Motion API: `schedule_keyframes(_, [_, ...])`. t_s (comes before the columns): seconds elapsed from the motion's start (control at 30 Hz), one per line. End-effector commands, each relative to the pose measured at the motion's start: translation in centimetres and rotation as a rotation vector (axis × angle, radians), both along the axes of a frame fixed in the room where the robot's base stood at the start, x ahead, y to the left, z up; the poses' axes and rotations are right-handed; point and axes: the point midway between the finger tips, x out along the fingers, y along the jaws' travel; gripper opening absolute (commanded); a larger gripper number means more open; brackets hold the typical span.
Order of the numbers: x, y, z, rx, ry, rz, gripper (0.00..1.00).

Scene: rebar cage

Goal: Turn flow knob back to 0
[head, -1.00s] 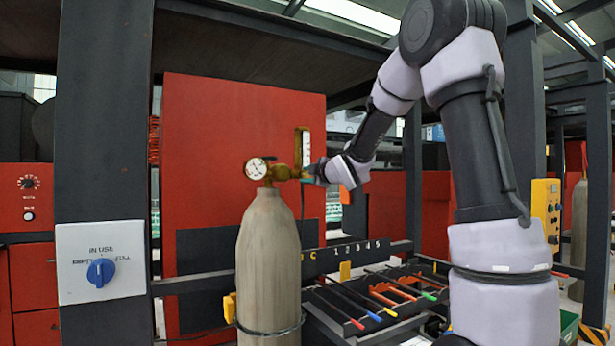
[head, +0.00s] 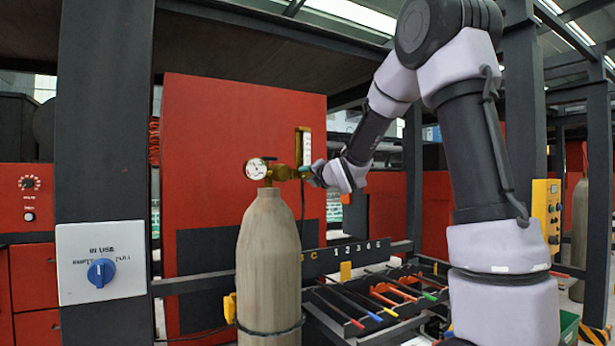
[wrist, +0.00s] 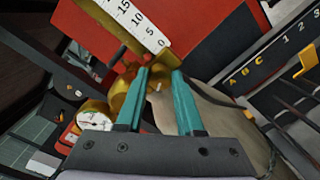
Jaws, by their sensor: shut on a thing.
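A brass regulator (head: 283,172) with a round white gauge (head: 256,168) sits on top of a tan gas cylinder (head: 268,260). Its upright flow tube (head: 303,148) has a white scale; in the wrist view the scale (wrist: 135,22) reads 0, 5, 10, 15, with 0 nearest my fingers. My gripper (wrist: 162,72), with teal fingers, is at the right side of the regulator in the head view (head: 306,172). It is shut on the flow knob (wrist: 157,90), which is mostly hidden between the fingers. The knob's setting cannot be read.
A red panel (head: 215,130) stands behind the cylinder. A white sign with a blue dial (head: 101,272) is on the dark post at left. A rack of coloured bars (head: 375,300) lies low at right of the cylinder. A yellow button box (head: 546,212) hangs farther right.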

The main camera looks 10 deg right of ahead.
Motion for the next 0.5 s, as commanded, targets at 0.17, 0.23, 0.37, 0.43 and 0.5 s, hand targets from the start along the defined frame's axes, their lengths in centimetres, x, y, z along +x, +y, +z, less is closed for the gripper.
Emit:
schedule_keyframes(0.17, [-0.04, 0.08, -0.22, -0.127, -0.037, 0.000, 0.00])
schedule_keyframes(0.23, [-0.04, 0.11, -0.23, -0.170, -0.052, 0.001, 0.00])
schedule_keyframes(0.37, [-0.04, 0.10, -0.26, -0.234, -0.071, 0.002, 0.00])
schedule_keyframes(0.43, [-0.05, 0.08, -0.27, -0.260, -0.079, 0.001, 0.00])
schedule_keyframes(0.5, [-0.04, 0.06, -0.28, -0.279, -0.085, 0.001, 0.00])
